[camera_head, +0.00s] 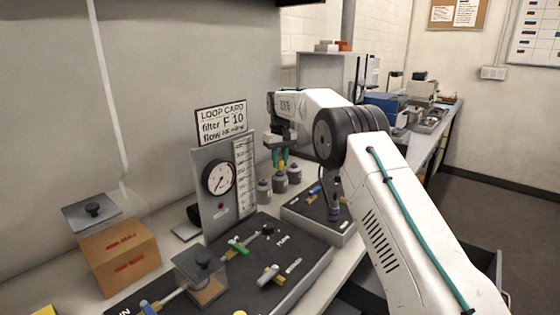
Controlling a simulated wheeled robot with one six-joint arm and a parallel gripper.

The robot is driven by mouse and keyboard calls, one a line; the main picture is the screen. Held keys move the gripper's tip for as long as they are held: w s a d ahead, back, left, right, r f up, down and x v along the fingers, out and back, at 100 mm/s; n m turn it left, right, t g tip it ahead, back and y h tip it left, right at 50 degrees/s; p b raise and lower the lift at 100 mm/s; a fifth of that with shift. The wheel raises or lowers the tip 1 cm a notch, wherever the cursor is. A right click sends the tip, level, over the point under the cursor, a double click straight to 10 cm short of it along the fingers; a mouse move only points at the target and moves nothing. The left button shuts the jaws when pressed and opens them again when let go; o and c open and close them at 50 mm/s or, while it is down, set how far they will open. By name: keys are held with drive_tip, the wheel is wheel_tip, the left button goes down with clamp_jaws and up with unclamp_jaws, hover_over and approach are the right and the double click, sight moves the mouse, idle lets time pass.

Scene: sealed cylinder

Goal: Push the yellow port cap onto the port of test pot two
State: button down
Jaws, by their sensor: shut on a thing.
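My gripper (279,158), with teal fingers, points down just above a row of small grey pots by the wall. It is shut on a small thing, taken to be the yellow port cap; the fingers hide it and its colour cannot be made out. The pots are a front one (264,191), a middle one (280,182) and a back one (295,173). The fingertips are over the middle pot; whether they touch it I cannot tell. No labels can be read, so which is test pot two is unclear. Its port is too small to see.
A gauge panel (218,183) with a loop card (221,122) stands left of the pots. A dark tray (318,213) with small parts lies right of them. A larger dark board (290,250) with fittings and a brown box (120,256) are nearer. My arm covers the right side.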

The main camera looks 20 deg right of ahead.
drive_tip(key=shift+f, duration=0.55)
drive_tip(key=c, duration=1.1)
unclamp_jaws()
wheel_tip(320, 180, up, 8)
drive_tip(key=shift+f, duration=0.1)
drive_tip(key=shift+w, duration=0.1)
